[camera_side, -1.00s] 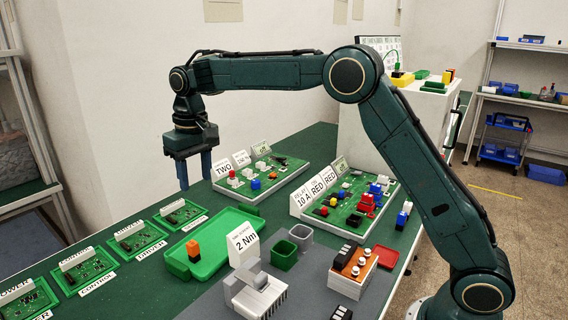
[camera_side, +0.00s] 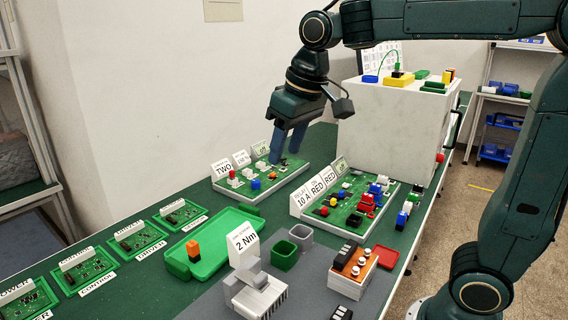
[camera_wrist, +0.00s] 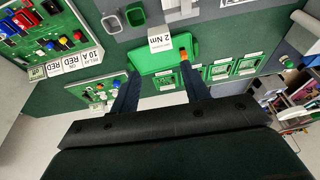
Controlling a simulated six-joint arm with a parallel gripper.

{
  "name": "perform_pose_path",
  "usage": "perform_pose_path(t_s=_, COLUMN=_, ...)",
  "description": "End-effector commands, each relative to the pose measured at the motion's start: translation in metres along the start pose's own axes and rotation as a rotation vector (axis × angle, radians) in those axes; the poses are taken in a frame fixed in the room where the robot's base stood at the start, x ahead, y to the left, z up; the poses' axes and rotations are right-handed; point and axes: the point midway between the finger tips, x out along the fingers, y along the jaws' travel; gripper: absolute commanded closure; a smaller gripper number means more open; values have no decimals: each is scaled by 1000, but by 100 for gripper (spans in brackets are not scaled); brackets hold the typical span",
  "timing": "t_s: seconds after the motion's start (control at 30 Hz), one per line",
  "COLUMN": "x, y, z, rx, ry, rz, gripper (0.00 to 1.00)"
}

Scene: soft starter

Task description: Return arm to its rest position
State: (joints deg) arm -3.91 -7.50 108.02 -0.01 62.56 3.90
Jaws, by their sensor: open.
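My gripper (camera_side: 286,146) is open and empty in the side view. Its blue fingers point down over the far green parts board (camera_side: 262,184) with the "TWO" card. I cannot tell from the side view how high above that board they are. In the wrist view my gripper (camera_wrist: 160,98) shows two blue fingers spread apart with nothing between them. Beyond them lies a green tray (camera_wrist: 150,58) with an orange block (camera_wrist: 183,58) near its end.
A second parts board (camera_side: 348,208) with RED cards stands nearer. A white block (camera_side: 395,125) with yellow and green parts rises behind. Several green circuit boards (camera_side: 136,238) line the left. A grey heatsink (camera_side: 254,292) and an orange-topped block (camera_side: 353,268) sit in front.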

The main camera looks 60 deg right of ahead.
Motion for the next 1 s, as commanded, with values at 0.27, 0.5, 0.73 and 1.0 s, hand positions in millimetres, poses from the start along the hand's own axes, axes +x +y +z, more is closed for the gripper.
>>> perform_pose_path(t_s=0.27, x=-13, y=11, z=63, rx=-1, ry=69, rz=4, gripper=54)
perform_pose_path(t_s=0.5, x=-10, y=18, z=117, rx=-1, ry=125, rz=10, gripper=54)
perform_pose_path(t_s=0.73, x=1, y=23, z=162, rx=-3, ry=173, rz=16, gripper=54)
perform_pose_path(t_s=1.0, x=9, y=25, z=183, rx=-4, ry=197, rz=20, gripper=54)
